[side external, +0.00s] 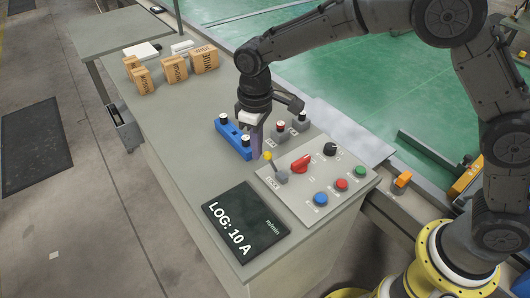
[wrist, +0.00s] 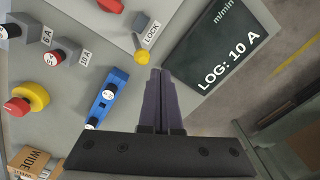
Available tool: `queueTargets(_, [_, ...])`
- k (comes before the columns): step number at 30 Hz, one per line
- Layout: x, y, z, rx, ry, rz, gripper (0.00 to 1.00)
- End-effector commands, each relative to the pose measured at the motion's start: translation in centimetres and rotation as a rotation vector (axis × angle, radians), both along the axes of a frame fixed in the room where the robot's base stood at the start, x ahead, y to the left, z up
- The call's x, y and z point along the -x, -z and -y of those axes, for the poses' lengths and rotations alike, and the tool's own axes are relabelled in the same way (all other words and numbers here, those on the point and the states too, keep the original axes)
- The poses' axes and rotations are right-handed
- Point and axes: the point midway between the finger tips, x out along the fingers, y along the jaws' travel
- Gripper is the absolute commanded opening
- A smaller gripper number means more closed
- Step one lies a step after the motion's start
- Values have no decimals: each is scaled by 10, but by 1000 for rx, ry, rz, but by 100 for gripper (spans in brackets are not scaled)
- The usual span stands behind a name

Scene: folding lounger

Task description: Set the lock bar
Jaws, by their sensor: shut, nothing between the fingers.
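The lock lever is a short grey bar with a yellow ball on its end (side external: 267,156), on the grey control panel. In the wrist view its yellow ball (wrist: 141,57) shows beside a label reading LOCK, and the bar runs up to a grey base (wrist: 147,22). My gripper (side external: 256,154) points down just left of the yellow ball in the side view. In the wrist view its purple-grey fingers (wrist: 155,72) are shut together and empty, with the tips close to the ball. I cannot tell whether they touch it.
A blue block (side external: 233,138) with black-and-white knobs stands close behind my gripper. Knobs labelled 6 A and 10 A (wrist: 67,50) are nearby. The panel carries a red switch (side external: 300,163) and several buttons. A dark display (side external: 245,222) reads LOG: 10 A. Cardboard boxes (side external: 174,69) stand farther back.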

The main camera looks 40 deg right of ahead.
Motion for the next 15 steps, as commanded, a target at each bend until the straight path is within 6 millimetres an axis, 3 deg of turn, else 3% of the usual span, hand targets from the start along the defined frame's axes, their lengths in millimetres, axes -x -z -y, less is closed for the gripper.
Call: queueTargets(15, [0,11,0,0,0,-1,0])
